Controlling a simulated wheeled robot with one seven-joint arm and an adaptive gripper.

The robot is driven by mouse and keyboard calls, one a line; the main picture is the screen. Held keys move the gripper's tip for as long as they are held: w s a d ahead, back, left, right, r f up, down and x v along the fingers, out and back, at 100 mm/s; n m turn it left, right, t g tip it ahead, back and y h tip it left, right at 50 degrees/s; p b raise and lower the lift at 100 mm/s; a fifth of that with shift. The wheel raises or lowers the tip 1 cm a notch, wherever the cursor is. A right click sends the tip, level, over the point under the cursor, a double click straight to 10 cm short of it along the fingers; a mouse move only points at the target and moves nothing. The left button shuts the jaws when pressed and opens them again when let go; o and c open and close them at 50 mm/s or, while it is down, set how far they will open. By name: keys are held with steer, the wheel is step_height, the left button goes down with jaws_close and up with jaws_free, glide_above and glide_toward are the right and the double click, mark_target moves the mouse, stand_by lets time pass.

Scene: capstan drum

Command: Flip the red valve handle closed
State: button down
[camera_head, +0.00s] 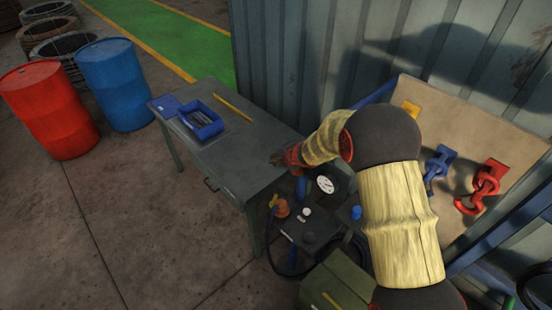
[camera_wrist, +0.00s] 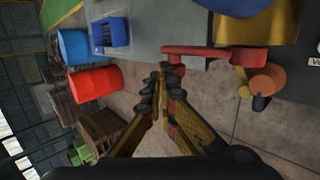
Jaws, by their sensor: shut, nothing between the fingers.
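The red valve handle (camera_wrist: 212,52) shows in the wrist view as a long red bar, running across the picture just above and right of my fingertips. Its right end lies near an orange-brown round part (camera_wrist: 268,78). My gripper (camera_wrist: 166,72) is shut and empty, its fingertips close to the handle's left end; I cannot tell whether they touch. In the head view my gripper (camera_head: 280,158) is at the right end of the grey table, small and partly hidden by my arm. The handle is hard to make out there.
The grey table (camera_head: 225,150) holds a blue bin (camera_head: 203,128) and a yellow pencil-like bar (camera_head: 232,108). A gauge (camera_head: 325,184) and dark boxes stand below my arm. A tan board (camera_head: 470,135) with blue and red shackles is at right. Red and blue drums stand at left.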

steer(key=shift+f, duration=0.15)
stand_by(0.5)
steer(key=v, duration=1.2)
steer(key=shift+f, duration=0.1)
